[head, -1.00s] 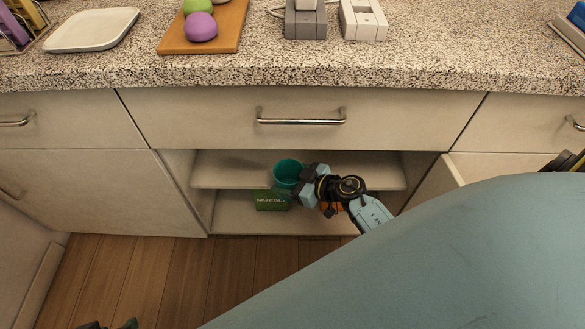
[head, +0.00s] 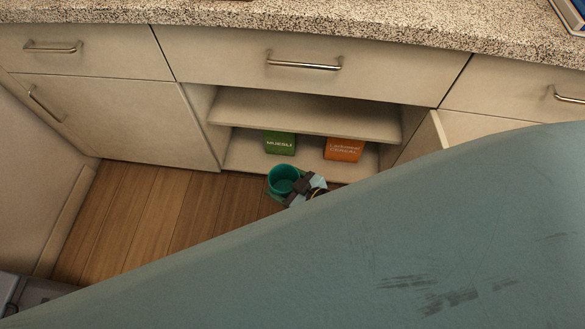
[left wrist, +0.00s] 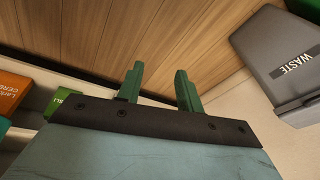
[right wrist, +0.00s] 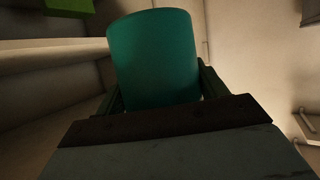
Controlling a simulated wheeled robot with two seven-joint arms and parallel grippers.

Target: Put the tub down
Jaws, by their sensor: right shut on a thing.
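The tub is a round teal container (head: 284,180), open at the top. In the head view it is in front of the open cupboard, over the wooden floor; I cannot tell its exact height. My right gripper (head: 297,191) is shut on its right side. In the right wrist view the tub (right wrist: 155,60) fills the space between the fingers (right wrist: 160,88), which are partly hidden behind it. My left gripper (left wrist: 160,88) shows in the left wrist view, its two green fingers apart with nothing between them.
The open cupboard has a bare upper shelf (head: 300,115). A green muesli box (head: 280,143) and an orange cereal box (head: 344,149) stand below it. A cupboard door (head: 425,140) is open at right. A grey waste bin (left wrist: 275,60) is near my left gripper. Wooden floor (head: 150,210) is clear.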

